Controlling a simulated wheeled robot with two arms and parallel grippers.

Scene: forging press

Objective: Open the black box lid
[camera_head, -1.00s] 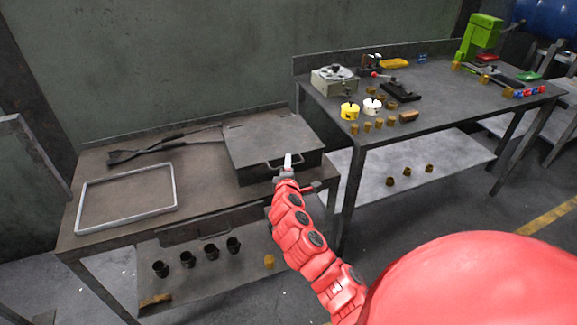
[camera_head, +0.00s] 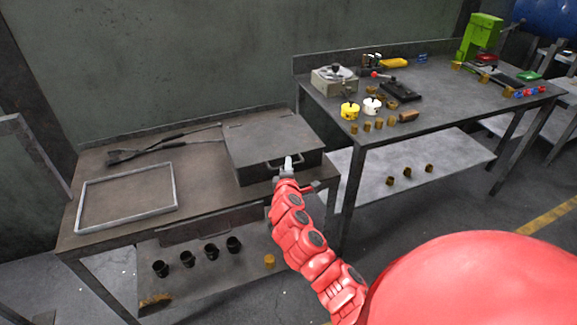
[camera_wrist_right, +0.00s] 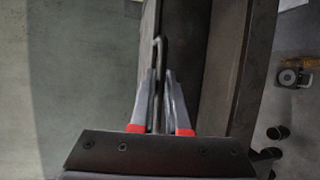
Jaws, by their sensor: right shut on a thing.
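The black box (camera_head: 250,174) sits on the right part of the left table, and its flat lid (camera_head: 268,137) lies closed on top. A thin bar handle (camera_head: 279,169) is on the lid's front edge. My right gripper (camera_head: 288,163) is at this handle, its arm reaching in from the lower right. In the right wrist view the handle (camera_wrist_right: 159,60) runs between the two fingers of my right gripper (camera_wrist_right: 159,95), which are shut on it. The box interior is hidden by the lid. My left gripper is not in view.
A grey rectangular frame (camera_head: 126,198) and dark long-handled tools (camera_head: 150,150) lie left of the box. Several dark cups (camera_head: 210,254) stand on the shelf below. A second table (camera_head: 430,105) with small parts and a green press (camera_head: 481,38) stands right.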

